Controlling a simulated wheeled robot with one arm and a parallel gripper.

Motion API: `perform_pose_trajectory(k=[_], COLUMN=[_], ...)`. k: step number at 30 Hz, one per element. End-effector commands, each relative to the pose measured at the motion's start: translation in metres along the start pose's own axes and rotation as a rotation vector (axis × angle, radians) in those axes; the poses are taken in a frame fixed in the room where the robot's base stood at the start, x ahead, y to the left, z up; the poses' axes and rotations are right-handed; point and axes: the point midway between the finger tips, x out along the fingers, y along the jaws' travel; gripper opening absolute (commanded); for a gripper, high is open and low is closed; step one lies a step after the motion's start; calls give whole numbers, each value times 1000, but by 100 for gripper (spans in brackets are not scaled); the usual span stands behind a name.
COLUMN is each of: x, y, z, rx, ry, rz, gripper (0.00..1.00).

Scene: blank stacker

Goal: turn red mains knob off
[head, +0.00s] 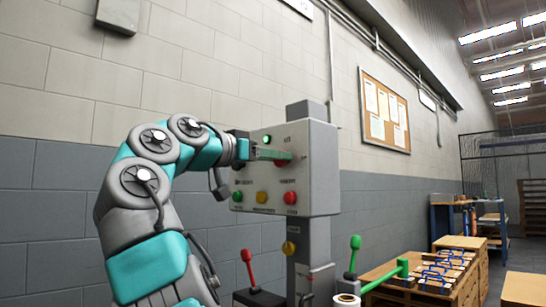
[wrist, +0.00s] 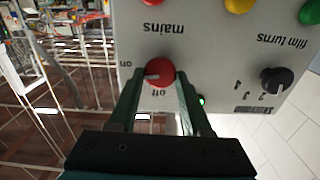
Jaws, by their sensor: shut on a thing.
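The red mains knob (wrist: 161,66) is on the grey control panel (wrist: 210,45), which appears upside down in the wrist view. Its pale pointer mark points left, nearer the "on" label than the "off" label below it. My gripper (wrist: 160,78) is shut on the knob, with a green finger on each side. In the head view, my gripper (head: 273,154) reaches the panel box (head: 322,170) from the left. The red knob (head: 285,161) shows at its fingertips, partly hidden by them.
A black film turns knob (wrist: 277,80) sits beside the mains knob. Green, yellow and red buttons (head: 290,197) line the panel below. Red-handled (head: 247,268) and green-handled (head: 354,255) levers stand below the box. A pallet stack (head: 440,275) is at right.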

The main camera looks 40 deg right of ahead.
Motion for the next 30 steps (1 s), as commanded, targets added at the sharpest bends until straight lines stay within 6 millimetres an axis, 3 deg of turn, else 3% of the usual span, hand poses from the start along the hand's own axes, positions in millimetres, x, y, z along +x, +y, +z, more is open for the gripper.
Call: perform_pose_trajectory(k=[30], x=[-1], y=[0], z=[-3], rx=[-262], ry=[1], rz=[0], gripper=[0])
